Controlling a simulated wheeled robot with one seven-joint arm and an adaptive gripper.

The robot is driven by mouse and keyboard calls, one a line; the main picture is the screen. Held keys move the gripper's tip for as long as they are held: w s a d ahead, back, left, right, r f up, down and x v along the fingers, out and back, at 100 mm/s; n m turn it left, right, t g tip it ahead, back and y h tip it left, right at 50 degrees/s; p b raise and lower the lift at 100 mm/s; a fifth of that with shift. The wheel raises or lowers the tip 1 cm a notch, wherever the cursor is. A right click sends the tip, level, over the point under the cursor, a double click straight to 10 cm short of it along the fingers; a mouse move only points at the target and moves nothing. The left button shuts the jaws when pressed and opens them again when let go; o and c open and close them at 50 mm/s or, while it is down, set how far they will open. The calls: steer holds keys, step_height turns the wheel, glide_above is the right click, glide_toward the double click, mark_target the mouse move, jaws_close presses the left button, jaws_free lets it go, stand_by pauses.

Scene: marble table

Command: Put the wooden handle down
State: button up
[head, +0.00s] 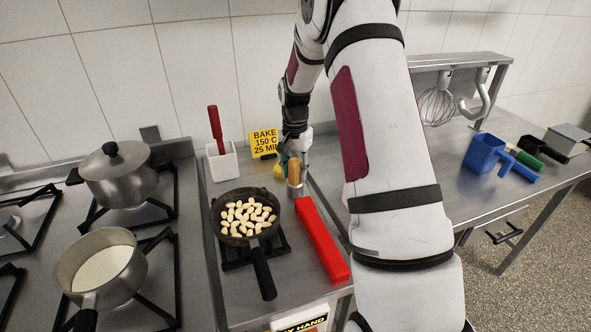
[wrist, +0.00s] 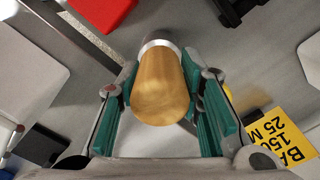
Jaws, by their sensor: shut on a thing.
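The wooden handle (head: 294,172) is light brown and roughly upright in the head view, with a short metal cylinder (head: 296,190) at its lower end. It fills the middle of the wrist view (wrist: 160,92), its rounded end toward the camera and a metal rim behind it. My gripper (wrist: 160,76) has its green-padded fingers on both sides of the handle, shut on it. I cannot tell whether the metal end touches the counter.
A red bar (head: 321,240) lies close on the right. A black pan of pale pieces (head: 245,214) stands to the left front. A white holder (head: 222,162) and yellow sign (head: 264,142) stand behind. Pots (head: 118,178) are on the stove. A blue jug (head: 484,153) is far right.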

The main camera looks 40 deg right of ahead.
steer(key=o, duration=1.1)
steer(key=shift+f, duration=0.1)
